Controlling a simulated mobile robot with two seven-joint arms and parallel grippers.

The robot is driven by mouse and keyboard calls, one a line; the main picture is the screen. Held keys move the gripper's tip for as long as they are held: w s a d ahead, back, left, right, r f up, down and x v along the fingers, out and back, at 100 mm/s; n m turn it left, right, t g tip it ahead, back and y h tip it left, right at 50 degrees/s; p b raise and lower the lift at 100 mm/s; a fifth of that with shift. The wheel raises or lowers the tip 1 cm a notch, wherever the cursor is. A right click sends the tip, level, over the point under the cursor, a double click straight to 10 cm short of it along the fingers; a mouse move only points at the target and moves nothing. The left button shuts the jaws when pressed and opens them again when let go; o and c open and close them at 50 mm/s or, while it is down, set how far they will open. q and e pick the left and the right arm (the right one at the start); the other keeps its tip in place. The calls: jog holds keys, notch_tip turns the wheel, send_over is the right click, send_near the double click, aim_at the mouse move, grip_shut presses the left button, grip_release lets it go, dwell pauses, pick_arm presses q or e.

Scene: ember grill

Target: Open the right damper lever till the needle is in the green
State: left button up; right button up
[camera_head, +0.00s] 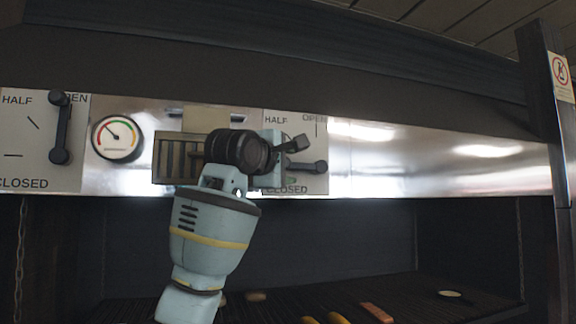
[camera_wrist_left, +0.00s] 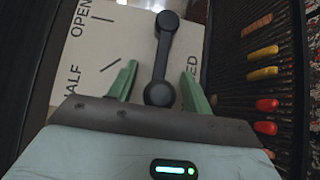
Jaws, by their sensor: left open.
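The right damper lever (camera_head: 321,167) is dark and lies about level on its white panel (camera_head: 311,185), pointing left toward the CLOSED side. Its left part is hidden by my left gripper in the head view. In the left wrist view the lever (camera_wrist_left: 163,60) shows whole, its near knob between the two green fingers. My left gripper (camera_wrist_left: 159,73) is open around that knob, with a gap visible on both sides. The round gauge (camera_head: 117,138) has coloured bands; its needle points up and left. My right gripper is not in view.
The left lever (camera_head: 59,130) stands upright by OPEN. A slatted brown box (camera_head: 178,160) sits behind my left arm. Below, the dark grill holds several red and yellow pieces (camera_wrist_left: 262,73). Bare steel (camera_head: 430,160) runs right of the right panel.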

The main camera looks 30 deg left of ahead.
pick_arm(q)
jog(key=shift+s, duration=0.1)
grip_shut()
jog(key=r+m+g, duration=0.3)
jog(key=r, duration=0.1)
jog(key=shift+w+d+g, duration=0.3)
jog(key=shift+d, duration=0.05)
dwell(0.3)
grip_release()
